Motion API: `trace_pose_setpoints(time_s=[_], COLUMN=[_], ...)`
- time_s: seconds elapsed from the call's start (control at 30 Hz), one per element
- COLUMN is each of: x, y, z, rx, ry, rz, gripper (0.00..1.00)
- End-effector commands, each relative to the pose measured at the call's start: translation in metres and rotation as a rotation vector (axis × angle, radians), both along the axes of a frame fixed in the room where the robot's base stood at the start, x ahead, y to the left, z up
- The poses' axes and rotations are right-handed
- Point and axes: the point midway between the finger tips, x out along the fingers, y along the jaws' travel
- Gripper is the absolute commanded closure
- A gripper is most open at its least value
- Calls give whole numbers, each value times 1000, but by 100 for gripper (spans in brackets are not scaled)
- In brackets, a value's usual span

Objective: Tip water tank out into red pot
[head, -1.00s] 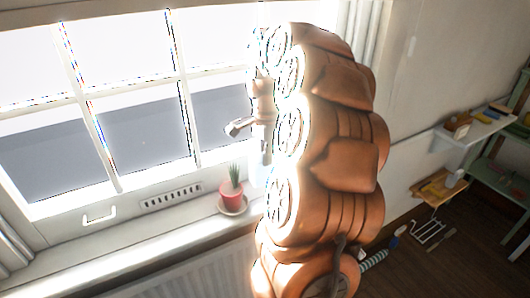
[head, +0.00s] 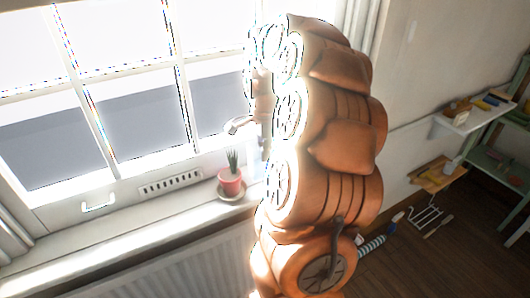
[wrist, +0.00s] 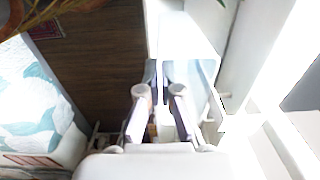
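The red pot (head: 230,186) stands upright on a saucer on the window sill, with a spiky green plant in it. A pale, see-through container, seemingly the water tank (head: 255,166), is just right of the pot, partly hidden by my arm. In the wrist view the pale tank (wrist: 190,38) extends ahead of my gripper (wrist: 159,92). The two fingers are close together, with a narrow part of the tank seemingly between them. Glare hides the exact contact and any water. In the head view my arm hides most of the gripper.
The window (head: 95,110) is behind the sill (head: 130,228), with a radiator (head: 175,273) below. A white shelf (head: 470,119) with small items is at right. Tools lie on the dark floor (head: 400,270). Patterned bedding (wrist: 35,95) shows in the wrist view.

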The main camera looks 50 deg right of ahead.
Motion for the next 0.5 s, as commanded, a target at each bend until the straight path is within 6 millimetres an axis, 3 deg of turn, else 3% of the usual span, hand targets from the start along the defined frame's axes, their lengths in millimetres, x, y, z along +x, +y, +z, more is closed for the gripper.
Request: trace_pose_setpoints(time_s=[0.5], x=[5], y=[14], z=[-10], rx=[-134], ry=[48], rz=[2], gripper=[100])
